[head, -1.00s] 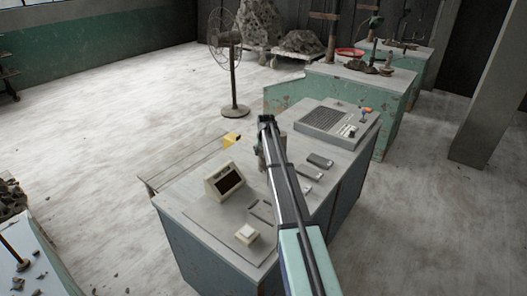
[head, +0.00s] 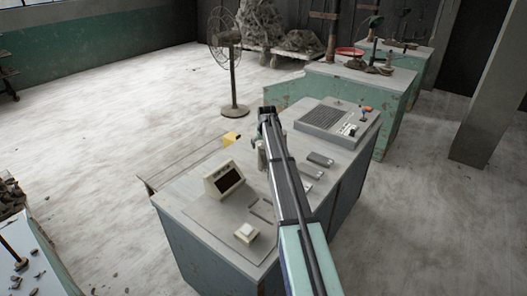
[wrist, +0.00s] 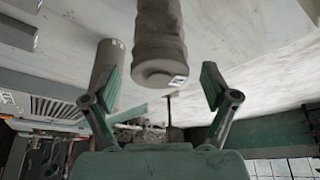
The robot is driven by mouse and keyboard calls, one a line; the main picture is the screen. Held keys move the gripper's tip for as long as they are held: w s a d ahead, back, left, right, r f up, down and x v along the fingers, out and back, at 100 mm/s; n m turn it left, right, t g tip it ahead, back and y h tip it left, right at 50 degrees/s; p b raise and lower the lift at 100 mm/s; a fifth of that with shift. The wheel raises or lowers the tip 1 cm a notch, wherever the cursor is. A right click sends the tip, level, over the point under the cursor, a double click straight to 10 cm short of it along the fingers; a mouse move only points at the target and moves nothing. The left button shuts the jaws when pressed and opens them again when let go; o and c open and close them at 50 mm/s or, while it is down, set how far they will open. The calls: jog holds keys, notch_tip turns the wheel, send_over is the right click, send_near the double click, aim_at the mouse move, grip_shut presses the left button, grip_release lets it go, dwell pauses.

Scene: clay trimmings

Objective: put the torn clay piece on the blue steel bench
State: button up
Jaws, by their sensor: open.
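My gripper (wrist: 161,76) is open in the wrist view, its two green fingers spread wide. A lumpy grey-brown cylinder (wrist: 160,45) with a small label at its end shows between the fingers, with gaps on both sides. A smoother brown cylinder (wrist: 104,65) stands beside the left finger, partly behind it. I cannot tell whether either is the torn clay piece. In the head view a pale upright cylinder (head: 261,156) shows beside my arm's end; the fingertips are mostly hidden there. The blue-sided steel bench (head: 190,251) stands below my arm, with a grey top.
The bench top carries a small monitor box (head: 224,181), a switch box (head: 246,233), a yellow item (head: 231,138) and a keyboard console (head: 327,118). A fan (head: 232,70) stands behind. Another bench with loose bits (head: 40,262) is at lower left. Floor to the left is mostly clear.

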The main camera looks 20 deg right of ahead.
jog(key=b+v, duration=0.1)
jog(key=v, duration=0.7)
jog(key=shift+b, duration=0.4)
